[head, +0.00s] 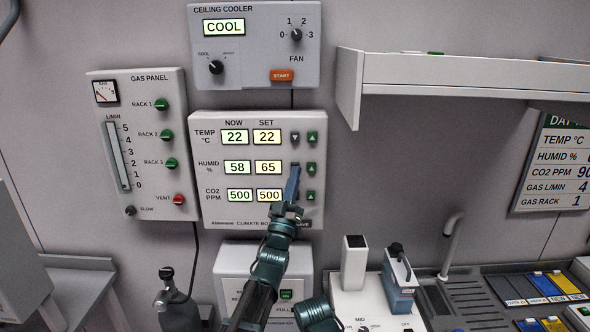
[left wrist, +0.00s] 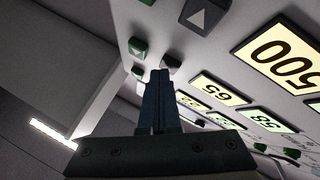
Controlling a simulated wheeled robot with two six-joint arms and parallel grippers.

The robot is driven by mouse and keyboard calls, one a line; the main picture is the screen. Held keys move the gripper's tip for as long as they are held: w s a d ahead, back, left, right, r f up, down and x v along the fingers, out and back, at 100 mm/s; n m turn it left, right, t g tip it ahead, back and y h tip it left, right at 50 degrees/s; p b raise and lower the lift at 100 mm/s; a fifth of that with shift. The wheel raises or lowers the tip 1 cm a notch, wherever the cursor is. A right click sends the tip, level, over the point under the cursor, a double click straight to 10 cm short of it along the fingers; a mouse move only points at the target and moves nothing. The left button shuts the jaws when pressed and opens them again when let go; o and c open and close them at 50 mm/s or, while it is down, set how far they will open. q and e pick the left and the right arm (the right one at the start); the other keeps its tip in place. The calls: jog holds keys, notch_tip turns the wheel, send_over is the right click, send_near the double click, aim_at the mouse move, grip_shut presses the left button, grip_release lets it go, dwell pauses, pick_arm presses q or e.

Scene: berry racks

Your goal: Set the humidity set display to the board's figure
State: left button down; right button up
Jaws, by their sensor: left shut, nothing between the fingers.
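The climate box (head: 215,150) hangs on the wall. In its HUMID row the NOW display (head: 237,168) reads 58 and the humidity set display (head: 267,167) reads 65; that display also shows upside down in the left wrist view (left wrist: 220,90). My left gripper (head: 293,170) is shut and empty, its tips at the grey down button of that row, which shows in the left wrist view (left wrist: 172,60). Contact cannot be told. The green humidity up button (head: 312,168) is just right. The board (head: 560,118) is cut off at the right; its HUMID figure starts with 6. My right gripper is not seen.
The TEMP row set display (head: 267,136) reads 22 and the CO2 set display (head: 269,196) reads 500. The gas panel (head: 145,90) is left, the ceiling cooler (head: 255,55) above. A white shelf (head: 440,75) juts out at right.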

pick_arm(q)
jog(key=shift+s, duration=0.8)
jog(key=s, duration=0.5)
dwell(0.4)
